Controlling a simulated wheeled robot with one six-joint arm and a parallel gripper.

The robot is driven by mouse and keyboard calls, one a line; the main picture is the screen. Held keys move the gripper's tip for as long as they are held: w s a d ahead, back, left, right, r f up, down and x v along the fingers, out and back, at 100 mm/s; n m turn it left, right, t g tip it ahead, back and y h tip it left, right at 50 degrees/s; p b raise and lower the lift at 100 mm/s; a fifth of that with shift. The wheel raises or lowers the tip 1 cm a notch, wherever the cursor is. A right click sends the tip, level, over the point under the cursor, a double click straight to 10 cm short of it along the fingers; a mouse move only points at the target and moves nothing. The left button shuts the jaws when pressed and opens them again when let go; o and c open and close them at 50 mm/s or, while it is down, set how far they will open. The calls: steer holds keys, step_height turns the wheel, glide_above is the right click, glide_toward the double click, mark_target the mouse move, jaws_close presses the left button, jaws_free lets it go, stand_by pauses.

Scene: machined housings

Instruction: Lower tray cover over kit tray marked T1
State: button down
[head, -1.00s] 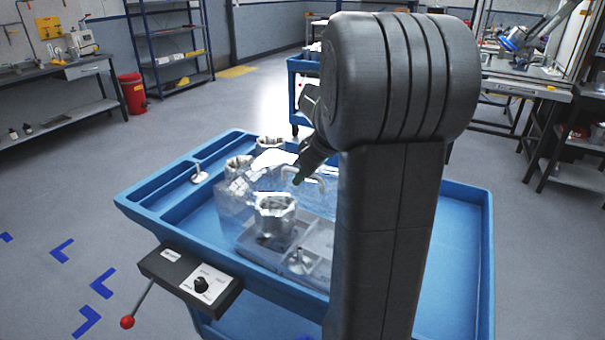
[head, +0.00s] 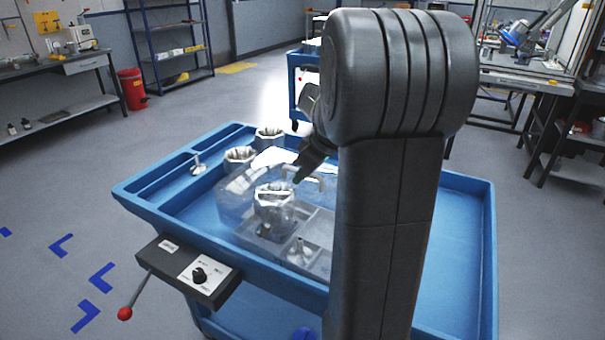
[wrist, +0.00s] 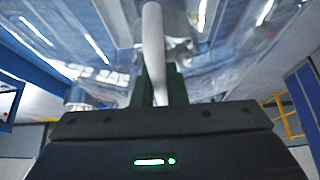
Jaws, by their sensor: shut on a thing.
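My gripper (head: 298,179) is shut on the pale bar handle (head: 318,183) of a clear tray cover (head: 233,193). In the wrist view, the handle (wrist: 153,45) stands between the fingers (wrist: 158,88), with the clear cover beyond it. In the head view, a grey, divided kit tray (head: 318,222) lies in the blue cart. It holds a silver machined housing (head: 273,208) and a small funnel-shaped metal part (head: 300,250). The cover overlaps the tray's back left in the picture; its height above the tray is hard to tell. My arm hides the tray's right side. No T1 mark is readable.
Two more housings (head: 239,157) (head: 269,136) stand in the cart behind the cover. A small metal part (head: 198,166) is at the cart's left compartments. A control box (head: 188,270) with a red-knobbed lever is on the cart's near side. The cart's right part (head: 465,240) is bare.

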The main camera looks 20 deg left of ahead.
steer(key=shift+f+b, duration=0.45)
steer(key=shift+f, duration=0.05)
steer(key=c, duration=1.4)
jaws_free()
steer(key=shift+o, duration=0.2)
steer(key=v, duration=1.4)
steer(key=shift+p, duration=0.35)
steer(key=shift+f, duration=0.1)
